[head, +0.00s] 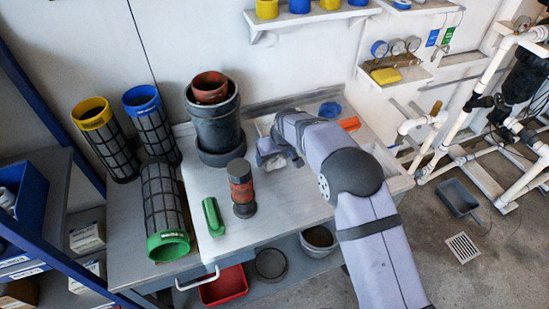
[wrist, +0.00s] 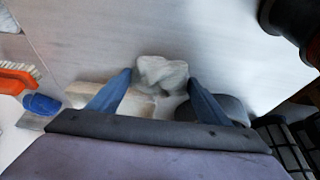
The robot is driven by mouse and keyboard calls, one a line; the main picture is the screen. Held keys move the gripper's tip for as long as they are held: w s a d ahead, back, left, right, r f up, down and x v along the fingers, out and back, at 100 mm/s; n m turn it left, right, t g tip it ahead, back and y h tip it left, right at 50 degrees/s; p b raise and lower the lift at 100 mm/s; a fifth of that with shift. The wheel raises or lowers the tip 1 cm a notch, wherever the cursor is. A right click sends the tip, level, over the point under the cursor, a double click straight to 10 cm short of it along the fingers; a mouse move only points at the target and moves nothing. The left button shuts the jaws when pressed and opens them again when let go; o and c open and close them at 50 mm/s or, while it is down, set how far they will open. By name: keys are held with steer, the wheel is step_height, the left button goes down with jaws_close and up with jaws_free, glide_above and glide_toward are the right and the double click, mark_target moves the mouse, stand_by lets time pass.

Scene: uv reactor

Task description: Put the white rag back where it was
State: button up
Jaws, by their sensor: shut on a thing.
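The white rag (wrist: 162,74) is crumpled and pale grey-white, gripped between the blue fingertips of my gripper (wrist: 160,88) in the wrist view. In the head view my gripper (head: 272,150) is over the right part of the grey worktop (head: 225,230), right of the dark bucket. I cannot tell whether the rag touches the worktop. A beige patch lies behind the fingers in the wrist view, and I cannot tell what it is.
An orange brush (head: 350,124) and a blue item (head: 330,109) lie at the worktop's right. A dark bucket (head: 215,125), a red-and-black cylinder (head: 241,188) and a green tool (head: 213,216) stand or lie left of my gripper. Mesh filters (head: 165,205) are farther left.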

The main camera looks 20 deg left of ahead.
steer(key=shift+f, duration=0.7)
steer(key=shift+f, duration=0.15)
steer(key=o, duration=1)
steer(key=shift+r, duration=0.25)
steer(key=b+v, duration=0.2)
steer(key=v, duration=0.9)
steer(key=shift+s+d+r, duration=0.1)
steer(key=shift+d+r, duration=0.05)
steer(key=shift+r, duration=0.2)
steer(key=shift+d, duration=0.1)
